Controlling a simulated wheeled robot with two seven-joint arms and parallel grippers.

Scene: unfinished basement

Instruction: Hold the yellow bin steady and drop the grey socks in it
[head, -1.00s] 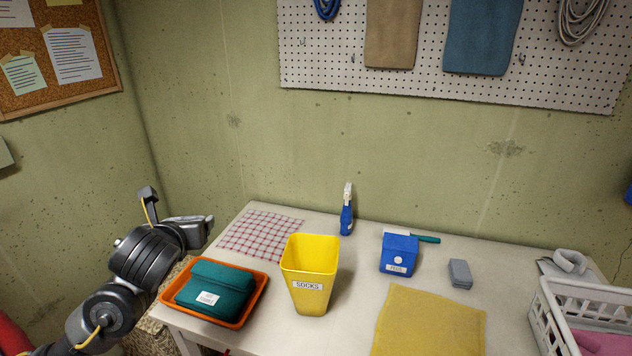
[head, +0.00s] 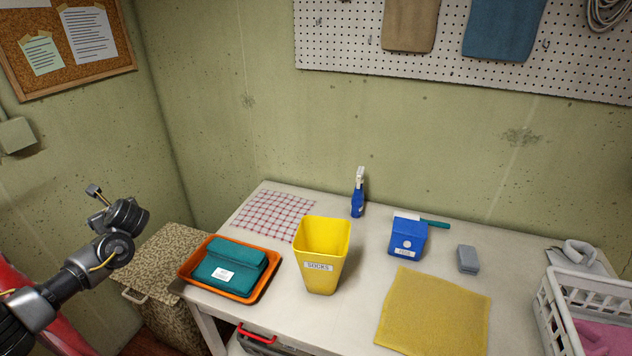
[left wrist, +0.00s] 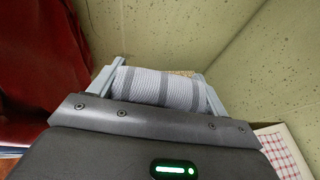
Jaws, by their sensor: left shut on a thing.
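The yellow bin (head: 320,258), labelled SOCKS, stands upright on the table, open at the top and empty as far as I can see. My left gripper (left wrist: 158,70) is shut on the grey socks (left wrist: 160,88), a rolled bundle with darker grey stripes, held between its two fingers. In the head view my left arm is raised at the left, off the table and well apart from the bin; the socks cannot be made out there. My right gripper is out of view, and nothing holds the bin.
An orange tray (head: 263,287) with a teal folded cloth (head: 235,262) stands left of the bin. A spray bottle (head: 358,196), blue box (head: 408,236), grey block (head: 467,259), yellow cloth (head: 435,312) and white basket (head: 548,310) are also on the table. A speckled hamper (head: 165,262) stands left.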

